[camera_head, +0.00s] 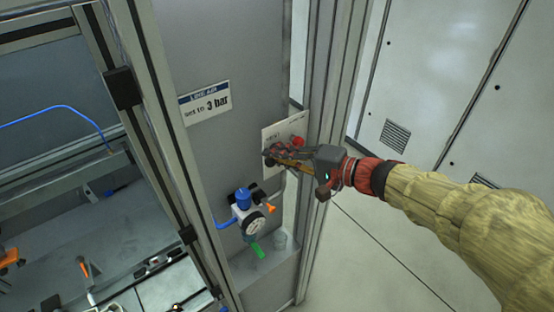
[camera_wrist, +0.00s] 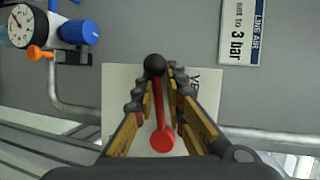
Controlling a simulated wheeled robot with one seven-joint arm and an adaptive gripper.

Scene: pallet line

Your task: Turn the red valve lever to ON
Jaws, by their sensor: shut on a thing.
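The red valve lever (camera_wrist: 160,105) lies between the two fingers of my gripper (camera_wrist: 156,85) in the wrist view. Its black ball end (camera_wrist: 155,65) is at the fingertips, and its round red hub (camera_wrist: 163,140) is nearer the palm side of the picture. In the head view the red hub (camera_head: 298,141) shows just above my gripper (camera_head: 274,156), which hides most of the lever. My gripper is shut on the lever. The lever sits on a pale label plate (camera_head: 274,133) on the grey panel. The plate's lettering is partly covered and too small to read.
A regulator with a blue knob (camera_head: 243,197), a gauge (camera_head: 255,226) and an orange handle (camera_head: 271,208) is below left of the lever. A "set to 3 bar" sign (camera_head: 206,102) is above left. A metal frame post (camera_head: 325,130) stands close on the right.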

